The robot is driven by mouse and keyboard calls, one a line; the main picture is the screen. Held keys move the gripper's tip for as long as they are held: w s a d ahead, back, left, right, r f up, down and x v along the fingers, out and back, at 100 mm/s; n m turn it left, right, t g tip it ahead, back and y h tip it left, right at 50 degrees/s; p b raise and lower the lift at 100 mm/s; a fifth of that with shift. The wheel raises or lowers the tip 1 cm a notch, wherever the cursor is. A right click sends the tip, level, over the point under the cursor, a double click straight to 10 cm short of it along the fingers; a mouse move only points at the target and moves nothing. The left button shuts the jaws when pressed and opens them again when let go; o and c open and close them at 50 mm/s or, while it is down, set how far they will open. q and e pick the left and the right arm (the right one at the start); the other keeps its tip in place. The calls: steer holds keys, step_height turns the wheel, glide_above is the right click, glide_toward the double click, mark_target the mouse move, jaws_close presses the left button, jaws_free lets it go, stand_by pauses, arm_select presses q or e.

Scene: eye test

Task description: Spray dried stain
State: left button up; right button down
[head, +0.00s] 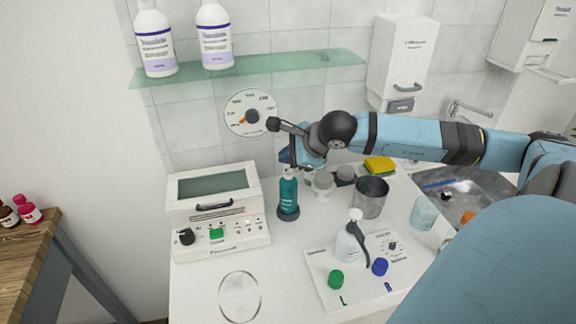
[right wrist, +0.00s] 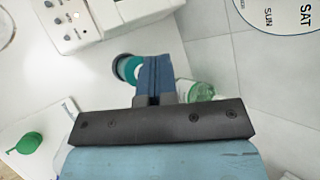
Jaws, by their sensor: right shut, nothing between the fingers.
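A teal bottle (head: 288,197) with a label stands upright on the white counter, left of centre. My right gripper (head: 289,158) is shut and empty, pointing down just above the bottle's top; whether they touch I cannot tell. In the right wrist view the shut fingers (right wrist: 156,70) lie beside the teal bottle (right wrist: 130,68), seen from above. A white bottle (head: 347,245) with a pale top stands on a white panel, a dark handle beside it. A pale round patch (head: 239,297), possibly the dried stain, lies at the counter's front. My left gripper is not in view.
A white device (head: 218,212) with knobs stands left of the teal bottle. A metal cup (head: 370,198), small jars and a yellow sponge (head: 379,166) crowd its right. A sink (head: 465,190) lies farther right. A glass shelf (head: 250,66) with two bottles hangs above. The counter around the patch is clear.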

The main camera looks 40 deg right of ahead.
mark_target(288, 166)
steer(key=shift+f, duration=0.15)
steer(key=shift+r, duration=1.1)
steer(key=shift+r, duration=0.1)
steer(key=shift+r, duration=0.35)
step_height(288, 166, up, 5)
steer(key=shift+r+p, duration=0.1)
steer(key=shift+p, duration=0.4)
